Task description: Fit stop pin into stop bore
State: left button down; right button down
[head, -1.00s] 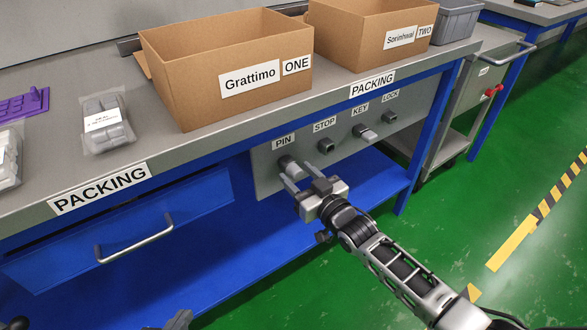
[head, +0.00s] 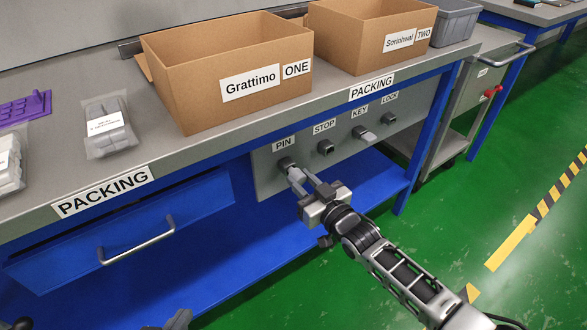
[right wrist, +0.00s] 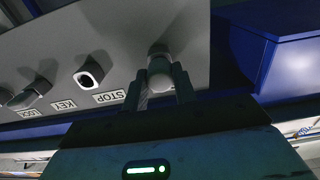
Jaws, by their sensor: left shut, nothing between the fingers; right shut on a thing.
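The grey stop pin (head: 296,175) is at the holder under the PIN label on the grey panel. My right gripper (head: 305,181) is shut on it. In the right wrist view the pin (right wrist: 160,70) sits between the two fingers (right wrist: 160,88), lined up with the round holder; I cannot tell how much of it is still inside. The stop bore (head: 326,147) under the STOP label is an open, dark-centred socket to the right of the pin; it also shows in the right wrist view (right wrist: 90,75). My left gripper (head: 179,320) is shut and empty, partly cut off at the bottom edge.
A key (head: 364,132) and a lock socket (head: 389,118) are further right on the panel (head: 270,180). The bench top above holds two cardboard boxes (head: 235,85). A blue drawer with a handle (head: 136,243) is to the left.

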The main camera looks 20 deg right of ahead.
aim_at(302, 181)
jog(key=shift+p+v, duration=1.35)
jog(key=shift+v, duration=1.05)
jog(key=shift+p+v, duration=1.05)
jog(key=shift+v, duration=0.95)
jog(key=shift+r, duration=0.1)
